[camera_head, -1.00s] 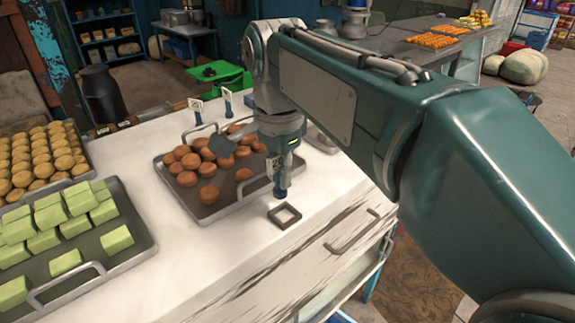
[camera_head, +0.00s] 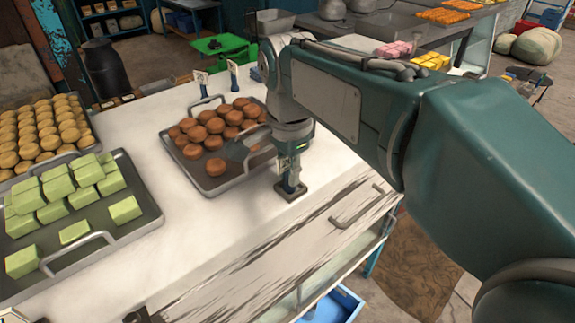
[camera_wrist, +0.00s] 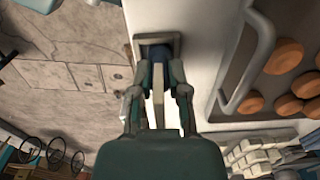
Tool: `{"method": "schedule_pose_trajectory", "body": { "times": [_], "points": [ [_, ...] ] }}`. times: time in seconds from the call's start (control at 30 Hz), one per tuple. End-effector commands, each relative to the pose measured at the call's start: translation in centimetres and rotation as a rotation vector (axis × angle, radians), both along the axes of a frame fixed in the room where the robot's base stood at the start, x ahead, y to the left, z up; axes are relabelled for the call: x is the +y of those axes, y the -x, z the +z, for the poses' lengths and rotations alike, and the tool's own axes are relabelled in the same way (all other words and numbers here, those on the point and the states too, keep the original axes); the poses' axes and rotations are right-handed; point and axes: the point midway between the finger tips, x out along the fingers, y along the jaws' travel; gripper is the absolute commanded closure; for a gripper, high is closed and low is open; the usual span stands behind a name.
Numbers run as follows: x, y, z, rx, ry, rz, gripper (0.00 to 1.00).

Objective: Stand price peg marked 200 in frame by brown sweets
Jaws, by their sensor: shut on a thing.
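My gripper (camera_head: 290,178) points down at the counter's front edge and is shut on the price peg (camera_head: 289,186), which has a blue base and a pale card. The peg's base is at the dark square frame (camera_head: 291,192) and appears to be inside it. In the wrist view the peg (camera_wrist: 158,82) runs between my fingers and its blue end meets the frame (camera_wrist: 172,38). The number on the card cannot be read. The brown sweets (camera_head: 213,125) lie on a metal tray (camera_head: 212,187) just behind and left of my gripper.
A tray of green blocks (camera_head: 74,203) and a tray of round tan sweets (camera_head: 40,135) stand at the left. Two other pegs (camera_head: 202,82) stand behind the brown sweets' tray. The white counter (camera_head: 210,235) is clear in front.

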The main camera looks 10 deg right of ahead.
Motion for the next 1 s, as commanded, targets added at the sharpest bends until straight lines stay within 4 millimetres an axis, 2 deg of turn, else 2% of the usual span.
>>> {"method": "schedule_pose_trajectory", "body": {
  "times": [0.77,0.8,0.87,0.9,1.0],
  "points": [
    [0.08,-0.01,-0.31,-0.001,0.001,0.0,1.0],
    [0.06,-0.01,-0.32,-0.001,0.001,0.0,0.74],
    [0.06,-0.01,-0.32,-0.001,0.001,0.0,0.48],
    [0.06,-0.01,-0.32,-0.001,0.001,0.0,0.39],
    [0.09,-0.01,-0.32,-0.001,0.001,0.0,0.39]
  ]
}}
